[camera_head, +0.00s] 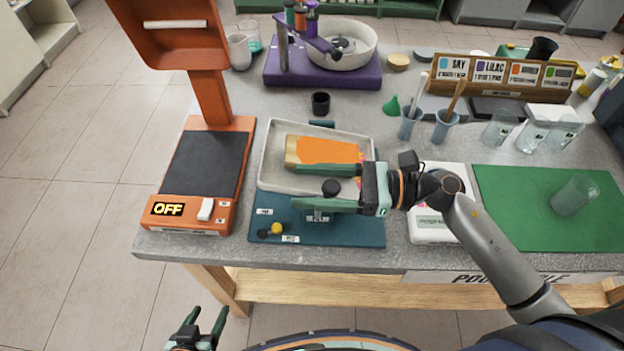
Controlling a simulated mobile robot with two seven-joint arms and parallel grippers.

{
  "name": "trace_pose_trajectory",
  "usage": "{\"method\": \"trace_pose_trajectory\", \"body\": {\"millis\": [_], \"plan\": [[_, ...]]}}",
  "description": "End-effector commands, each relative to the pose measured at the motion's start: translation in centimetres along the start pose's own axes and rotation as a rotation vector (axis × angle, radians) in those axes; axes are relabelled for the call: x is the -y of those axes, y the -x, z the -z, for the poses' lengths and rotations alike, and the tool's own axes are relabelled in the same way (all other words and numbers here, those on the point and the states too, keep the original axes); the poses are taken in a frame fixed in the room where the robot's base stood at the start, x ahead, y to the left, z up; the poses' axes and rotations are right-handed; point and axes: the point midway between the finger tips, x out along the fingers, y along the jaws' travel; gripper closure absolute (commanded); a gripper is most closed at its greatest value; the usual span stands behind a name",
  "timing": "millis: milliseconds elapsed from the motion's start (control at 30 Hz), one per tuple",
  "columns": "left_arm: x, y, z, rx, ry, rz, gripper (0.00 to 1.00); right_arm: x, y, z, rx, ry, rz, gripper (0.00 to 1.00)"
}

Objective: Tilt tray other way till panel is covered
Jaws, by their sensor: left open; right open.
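A pale grey tray (273,179) sits on a teal tilting base (350,232) near the table's front. In it lies a panel with a bare wooden left end (291,151); orange paint (330,150) covers its middle, and a bit of pink shows at its right. My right gripper (298,187) reaches in from the right over the tray's front. My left gripper (203,323) is open and empty, below the table's front edge.
An orange stand (211,100) with a dark plate and an "OFF" display is left of the tray. A white device (428,233) and green mat (520,200) with a clear cup (573,195) are right. Blue-grey cups (410,124) and a black cup (320,103) stand behind.

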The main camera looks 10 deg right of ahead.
Motion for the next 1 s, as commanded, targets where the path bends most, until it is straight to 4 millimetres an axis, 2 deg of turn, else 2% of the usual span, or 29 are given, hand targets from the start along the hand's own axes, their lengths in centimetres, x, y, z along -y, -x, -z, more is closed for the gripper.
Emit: {"method": "trace_pose_trajectory", "body": {"millis": [133, 700, 1000], "plan": [[0.01, -0.04, 0.05, -0.001, 0.0, 0.0, 0.34, 0.0, 0.01, 0.02, 0.0, 0.0, 0.0, 0.34], [0.02, -0.07, 0.12, -0.003, 0.0, 0.0, 0.34, -0.01, 0.05, 0.01, 0.0, 0.0, 0.0, 0.98], [0.02, -0.07, 0.13, -0.003, 0.0, 0.0, 0.34, -0.01, 0.05, 0.01, 0.0, 0.0, 0.0, 1.0]]}}
